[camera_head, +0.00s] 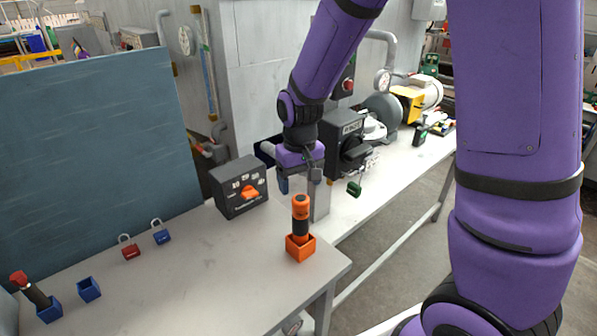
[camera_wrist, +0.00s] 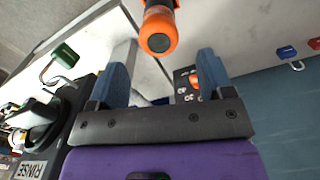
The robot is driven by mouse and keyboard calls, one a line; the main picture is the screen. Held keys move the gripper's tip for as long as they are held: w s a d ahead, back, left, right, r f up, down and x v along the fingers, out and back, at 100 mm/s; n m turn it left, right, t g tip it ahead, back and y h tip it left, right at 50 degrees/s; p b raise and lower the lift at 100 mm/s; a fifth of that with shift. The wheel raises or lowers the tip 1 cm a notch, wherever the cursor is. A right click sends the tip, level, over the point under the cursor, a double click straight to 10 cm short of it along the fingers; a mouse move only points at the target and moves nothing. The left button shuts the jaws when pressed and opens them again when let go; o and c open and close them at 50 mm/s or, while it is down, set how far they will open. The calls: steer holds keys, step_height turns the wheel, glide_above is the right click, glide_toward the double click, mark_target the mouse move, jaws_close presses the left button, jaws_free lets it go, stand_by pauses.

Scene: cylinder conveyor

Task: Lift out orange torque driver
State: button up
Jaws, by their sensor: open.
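The orange torque driver (camera_head: 300,218) stands upright in an orange square holder (camera_head: 300,248) near the right end of the grey bench, its orange cap up and a dark band in the middle. In the wrist view the driver's orange end (camera_wrist: 158,32) shows at top centre, beyond the fingertips and roughly between their lines. My gripper (camera_head: 298,180) is behind the driver in the head view. In the wrist view my gripper (camera_wrist: 162,72) has its two blue fingers wide apart with nothing between them.
A dark switch box (camera_head: 238,188) with an orange knob stands left of the driver. A black switch box (camera_head: 345,145) with a hanging green padlock (camera_head: 354,189) is near my wrist. Red (camera_head: 130,250) and blue (camera_head: 161,236) padlocks lie left. A red-capped driver (camera_head: 30,290) stands far left.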

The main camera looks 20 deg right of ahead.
mark_target(300, 207)
step_height(300, 207, down, 8)
steer(key=shift+f, duration=0.15)
stand_by(0.3)
steer(key=c, duration=1.3)
steer(key=o, duration=0.5)
steer(key=shift+c, duration=1.5)
steer(key=shift+r, duration=3.75)
